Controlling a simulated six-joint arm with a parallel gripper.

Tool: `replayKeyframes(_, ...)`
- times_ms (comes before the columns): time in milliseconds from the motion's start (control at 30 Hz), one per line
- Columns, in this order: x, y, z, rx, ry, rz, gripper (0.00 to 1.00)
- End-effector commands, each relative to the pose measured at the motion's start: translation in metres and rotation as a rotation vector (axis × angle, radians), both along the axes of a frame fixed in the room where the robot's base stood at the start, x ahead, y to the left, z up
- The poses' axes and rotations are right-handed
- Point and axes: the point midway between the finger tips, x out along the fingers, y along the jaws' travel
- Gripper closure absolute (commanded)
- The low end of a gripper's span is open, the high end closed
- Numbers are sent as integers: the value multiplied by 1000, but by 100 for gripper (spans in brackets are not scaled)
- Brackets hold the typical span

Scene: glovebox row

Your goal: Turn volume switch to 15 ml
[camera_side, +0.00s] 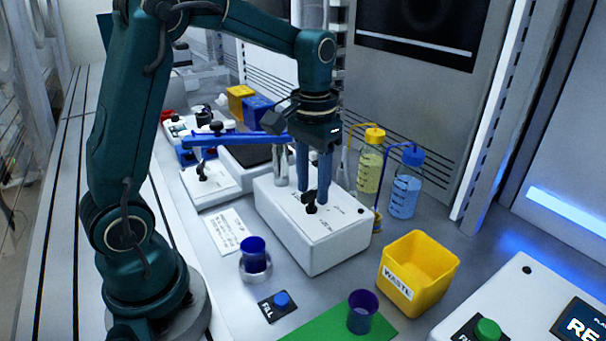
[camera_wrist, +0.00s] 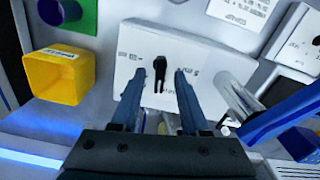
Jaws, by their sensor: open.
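The volume switch is a black knob (camera_side: 310,202) on top of a white box (camera_side: 300,245) in the middle of the bench. In the wrist view the knob (camera_wrist: 160,70) stands near the middle of the white box (camera_wrist: 205,58), its long side nearly upright in the picture. My gripper (camera_side: 314,194) points down over the box. In the wrist view my gripper (camera_wrist: 159,74) is open, with one blue finger on each side of the knob and gaps between. Contact cannot be told.
A yellow waste bin (camera_side: 418,272), a green mat (camera_side: 345,329) and a purple-topped flask (camera_side: 254,260) are in front. A yellow-capped bottle (camera_side: 369,165) and a blue-capped bottle (camera_side: 405,190) stand behind. A blue pipette (camera_side: 225,139) lies left of my gripper.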

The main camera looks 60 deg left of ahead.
Motion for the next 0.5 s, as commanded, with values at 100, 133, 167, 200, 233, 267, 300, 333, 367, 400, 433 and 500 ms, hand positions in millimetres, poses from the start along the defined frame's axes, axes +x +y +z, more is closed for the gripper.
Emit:
replayKeyframes(100,0,0,0,0,0,0,55)
replayKeyframes(133,0,0,0,0,0,0,59)
replayKeyframes(167,0,0,0,0,0,0,70)
replayKeyframes(200,0,0,0,0,0,0,86)
replayKeyframes(233,0,0,0,0,0,0,97)
replayKeyframes(267,0,0,0,0,0,0,100)
replayKeyframes(300,0,0,0,0,0,0,100)
replayKeyframes(333,0,0,0,0,0,0,100)
replayKeyframes(367,0,0,0,0,0,0,100)
replayKeyframes(400,0,0,0,0,0,0,100)
replayKeyframes(433,0,0,0,0,0,-1,100)
replayKeyframes(500,0,0,1,0,0,-6,100)
